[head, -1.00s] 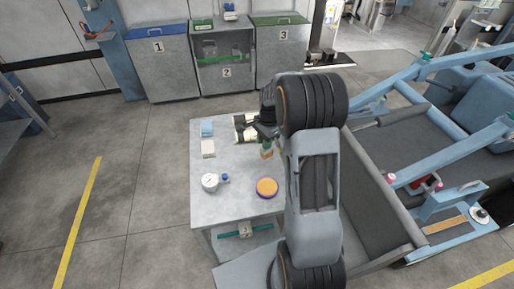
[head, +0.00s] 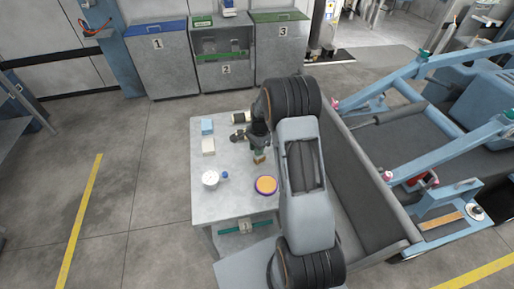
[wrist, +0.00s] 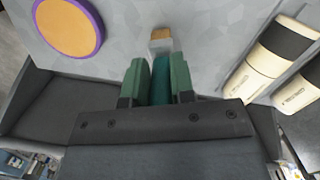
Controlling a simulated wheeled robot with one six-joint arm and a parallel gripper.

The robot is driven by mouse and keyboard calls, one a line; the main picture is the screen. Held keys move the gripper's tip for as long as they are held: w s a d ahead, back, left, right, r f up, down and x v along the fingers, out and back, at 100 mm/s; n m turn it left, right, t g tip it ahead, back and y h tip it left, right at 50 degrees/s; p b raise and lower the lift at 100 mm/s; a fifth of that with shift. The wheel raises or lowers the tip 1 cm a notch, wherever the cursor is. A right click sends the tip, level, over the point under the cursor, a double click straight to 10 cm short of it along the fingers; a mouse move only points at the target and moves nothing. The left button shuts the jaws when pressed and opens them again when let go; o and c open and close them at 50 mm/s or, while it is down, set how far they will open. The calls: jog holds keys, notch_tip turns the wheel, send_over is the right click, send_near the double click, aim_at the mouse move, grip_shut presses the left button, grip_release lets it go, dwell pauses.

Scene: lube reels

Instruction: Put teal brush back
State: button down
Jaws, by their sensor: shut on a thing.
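The teal brush (wrist: 161,80) is upright-looking between the two green fingers of my gripper (wrist: 157,72) in the wrist view. Its teal handle is clasped, and its metal collar and tan bristles (wrist: 161,33) stick out past the fingertips. In the head view my gripper (head: 259,147) hangs over the right part of the grey table (head: 236,203), with the brush's tan end (head: 259,159) pointing down. I cannot tell whether the bristles touch the tabletop. The upper handle is hidden by the gripper.
A purple-rimmed orange disc (head: 266,185) lies in front of the gripper. Black-and-cream cylinders (wrist: 255,60) lie close to its other side. A blue block (head: 207,126), a cream block (head: 208,147) and a white round gauge (head: 210,178) stand at the left.

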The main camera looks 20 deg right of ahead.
jog(key=shift+f, duration=0.2)
jog(key=c, duration=1)
grip_release()
jog(key=shift+o, duration=0.2)
